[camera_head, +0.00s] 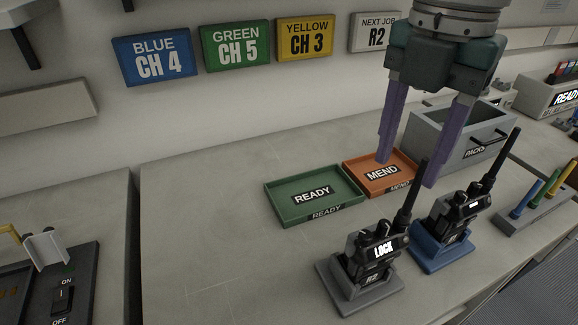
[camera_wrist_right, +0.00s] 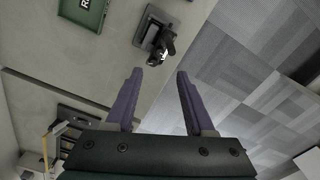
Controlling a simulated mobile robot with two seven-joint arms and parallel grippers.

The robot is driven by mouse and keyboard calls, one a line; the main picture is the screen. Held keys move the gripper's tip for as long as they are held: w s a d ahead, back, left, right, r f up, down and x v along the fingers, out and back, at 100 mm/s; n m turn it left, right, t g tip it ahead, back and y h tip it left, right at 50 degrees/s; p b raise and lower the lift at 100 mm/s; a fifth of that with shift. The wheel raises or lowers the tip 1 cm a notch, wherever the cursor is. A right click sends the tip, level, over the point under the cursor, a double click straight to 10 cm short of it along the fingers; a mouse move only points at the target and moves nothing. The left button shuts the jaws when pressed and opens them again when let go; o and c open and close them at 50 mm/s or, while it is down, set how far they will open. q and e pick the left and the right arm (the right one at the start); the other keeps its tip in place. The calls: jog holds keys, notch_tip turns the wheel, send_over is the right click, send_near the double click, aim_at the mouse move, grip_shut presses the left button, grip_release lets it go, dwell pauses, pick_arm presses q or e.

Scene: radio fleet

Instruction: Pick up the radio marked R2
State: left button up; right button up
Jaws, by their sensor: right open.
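The radio marked R2 (camera_head: 372,251) is black with an antenna and stands upright in a grey dock (camera_head: 358,297) at the front of the bench. Its lit screen reads LOCK. A radio in a dock also shows in the right wrist view (camera_wrist_right: 164,42), beyond my fingertips; its label cannot be read there. My right gripper (camera_head: 409,172) comes down from the top with two purple fingers apart. It is open and empty, apart from the R2 radio. In the wrist view its fingers (camera_wrist_right: 159,73) have nothing between them. My left gripper is not in view.
A second radio (camera_head: 454,212) stands in a blue dock (camera_head: 443,256) to the right. Behind are a green READY tray (camera_head: 283,213), an orange MEND tray (camera_head: 352,173) and a grey PACKS bin (camera_head: 450,146). A wall sign (camera_head: 376,32) reads NEXT JOB R2. Bench left of the docks is clear.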

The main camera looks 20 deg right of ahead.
send_over(386, 221)
jog(key=f, duration=0.4)
jog(key=shift+s+f, duration=0.15)
jog(key=shift+s, duration=0.1)
jog(key=f, duration=0.5)
jog(key=shift+w+f, duration=0.2)
jog(key=shift+f, duration=0.05)
grip_shut()
jog(key=shift+r, duration=0.1)
dwell(0.7)
